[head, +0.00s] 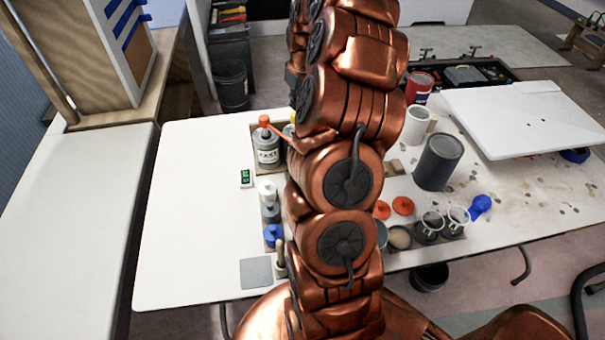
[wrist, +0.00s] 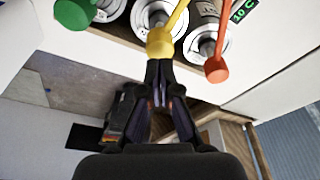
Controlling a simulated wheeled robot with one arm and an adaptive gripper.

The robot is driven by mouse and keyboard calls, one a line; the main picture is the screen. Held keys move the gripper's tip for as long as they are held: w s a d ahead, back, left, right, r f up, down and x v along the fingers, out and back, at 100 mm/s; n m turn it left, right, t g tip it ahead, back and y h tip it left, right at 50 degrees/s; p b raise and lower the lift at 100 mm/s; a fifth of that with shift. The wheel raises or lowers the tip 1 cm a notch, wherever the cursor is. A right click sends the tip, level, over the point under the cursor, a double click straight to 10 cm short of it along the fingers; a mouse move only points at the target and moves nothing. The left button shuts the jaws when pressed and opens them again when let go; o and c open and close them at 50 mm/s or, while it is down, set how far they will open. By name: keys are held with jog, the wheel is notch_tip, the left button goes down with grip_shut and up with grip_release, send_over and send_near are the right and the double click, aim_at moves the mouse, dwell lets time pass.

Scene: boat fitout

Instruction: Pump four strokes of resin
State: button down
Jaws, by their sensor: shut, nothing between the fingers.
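Three pump containers stand in a row in the wrist view, with a green pump head (wrist: 74,13), a yellow pump head (wrist: 160,42) and an orange-red pump head (wrist: 216,70). No label there tells me which holds resin. My gripper (wrist: 161,72) is shut and empty, its fingertips right by the yellow head; I cannot tell whether they touch. In the head view the orange-red pump (head: 265,121) tops a grey bottle labelled FAST (head: 267,156), and a bit of yellow (head: 293,118) shows beside my arm. My arm hides my gripper and the other pumps there.
A small green display (head: 245,178) lies on the white table (head: 190,220), left of small bottles (head: 268,212). Right of my arm are a dark grey cylinder (head: 438,162), a white cup (head: 417,126), clear cups (head: 430,224) and a white panel (head: 525,118). The table's left part is clear.

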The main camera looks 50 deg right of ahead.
aim_at(296, 113)
jog(key=shift+f, duration=0.2)
dwell(0.5)
jog(key=shift+f+b, duration=1.4)
jog(key=shift+f, duration=0.65)
jog(key=shift+r, duration=2.25)
jog(key=shift+f, duration=0.2)
